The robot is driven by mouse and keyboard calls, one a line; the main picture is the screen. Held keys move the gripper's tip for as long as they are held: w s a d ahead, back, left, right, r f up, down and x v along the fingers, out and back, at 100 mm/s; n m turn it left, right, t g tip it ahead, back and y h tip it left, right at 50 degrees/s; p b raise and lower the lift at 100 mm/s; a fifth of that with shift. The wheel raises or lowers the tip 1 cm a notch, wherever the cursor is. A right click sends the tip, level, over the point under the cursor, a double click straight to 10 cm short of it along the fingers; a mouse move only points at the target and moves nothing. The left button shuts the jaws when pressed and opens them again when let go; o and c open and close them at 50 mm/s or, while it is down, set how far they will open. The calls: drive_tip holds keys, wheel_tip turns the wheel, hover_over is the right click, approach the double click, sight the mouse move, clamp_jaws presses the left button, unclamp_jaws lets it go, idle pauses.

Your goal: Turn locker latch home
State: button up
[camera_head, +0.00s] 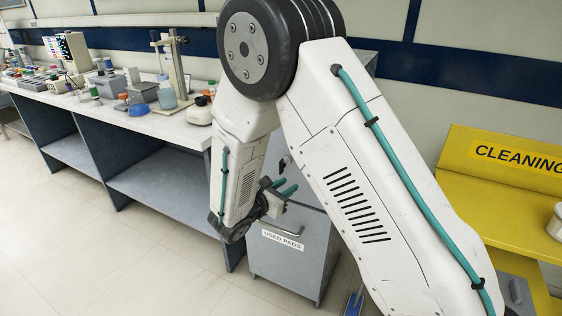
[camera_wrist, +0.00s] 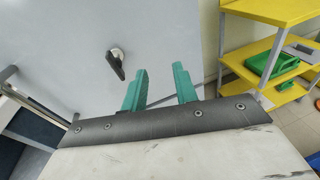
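The locker latch (camera_wrist: 117,64) is a small black lever on a round silver base, set on the flat grey locker door (camera_wrist: 75,45) in the wrist view. Its lever points down and slightly right. In the head view a small dark spot on the grey locker front (camera_head: 312,182), just above my gripper, looks like the latch. My gripper (camera_wrist: 160,82) has two green fingers, spread apart with nothing between them. The fingers are to the right of the latch and apart from it in the wrist view. In the head view my gripper (camera_head: 287,187) is in front of the locker, partly hiding it.
Below is a panel with a handle and a USED PADS label (camera_head: 282,240). A cluttered lab bench (camera_head: 165,125) stands at the left. A yellow CLEANING shelf (camera_head: 520,220) stands at the right; the wrist view shows a green tray (camera_wrist: 270,65) on it. Floor at front left is clear.

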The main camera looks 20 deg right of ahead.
sight(281, 160)
drive_tip(key=w+a+r+n+t+y, duration=0.1)
drive_tip(key=w+a+r+n+t, duration=0.15)
drive_tip(key=w+t, duration=0.2)
drive_tip(key=shift+n+g, duration=0.25)
drive_tip(key=shift+n, duration=0.2)
drive_tip(key=x, duration=0.7)
drive_tip(key=shift+w+a+f, duration=0.1)
drive_tip(key=shift+w+f, duration=0.1)
drive_tip(key=shift+w, duration=0.3)
clamp_jaws()
